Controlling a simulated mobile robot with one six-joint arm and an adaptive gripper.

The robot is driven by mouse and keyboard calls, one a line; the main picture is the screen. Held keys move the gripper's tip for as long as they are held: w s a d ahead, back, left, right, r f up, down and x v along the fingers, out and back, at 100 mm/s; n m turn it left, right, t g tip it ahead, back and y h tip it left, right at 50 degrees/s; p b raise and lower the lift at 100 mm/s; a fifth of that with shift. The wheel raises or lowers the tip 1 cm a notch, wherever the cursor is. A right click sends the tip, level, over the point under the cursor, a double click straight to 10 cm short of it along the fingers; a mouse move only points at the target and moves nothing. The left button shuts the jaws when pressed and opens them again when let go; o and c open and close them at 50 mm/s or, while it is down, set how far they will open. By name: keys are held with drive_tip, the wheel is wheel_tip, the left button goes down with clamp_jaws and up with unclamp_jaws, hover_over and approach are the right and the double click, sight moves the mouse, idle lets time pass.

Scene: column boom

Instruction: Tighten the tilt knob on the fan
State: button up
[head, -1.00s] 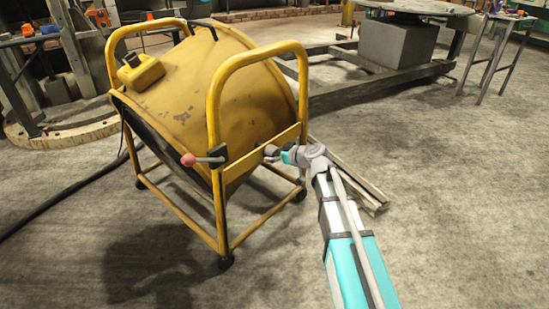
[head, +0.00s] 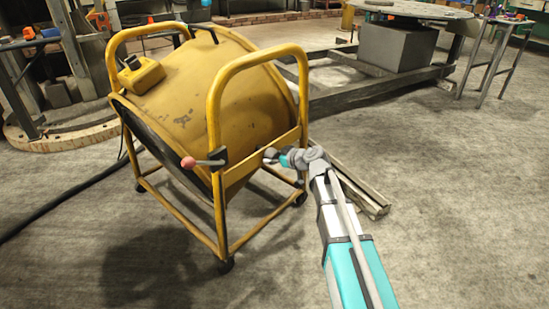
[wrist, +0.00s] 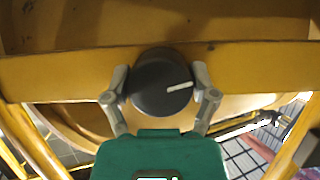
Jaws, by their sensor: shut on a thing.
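The yellow drum fan (head: 240,95) stands on a wheeled tubular frame left of my arm. Its tilt knob (wrist: 161,84) is round and black with a white pointer line, set against the yellow side bar. The line points right and slightly up in the wrist view. My gripper (wrist: 161,92) is shut on the knob, one finger on its left side and one on its right. In the head view my gripper (head: 271,155) reaches the near side bar of the frame, and the knob is mostly hidden there.
A lever with a red ball end (head: 188,162) sticks out left of the near frame post. A yellow box (head: 141,74) sits on the drum. Timber beams (head: 355,188) lie on the floor behind my arm. A black hose (head: 65,197) runs left. The foreground floor is clear.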

drive_tip(key=shift+w+m, duration=0.2)
drive_tip(key=shift+m, duration=0.1)
drive_tip(key=shift+w+m+g+y+b, duration=0.1)
drive_tip(key=shift+m+g+y+b, duration=0.25)
drive_tip(key=shift+m+g+y, duration=0.6)
drive_tip(key=shift+m+g+y+b, duration=0.25)
drive_tip(key=shift+m+b, duration=0.1)
drive_tip(key=shift+m, duration=0.9)
drive_tip(key=shift+r, duration=0.1)
drive_tip(key=o, duration=1)
drive_tip(key=shift+s, duration=0.3)
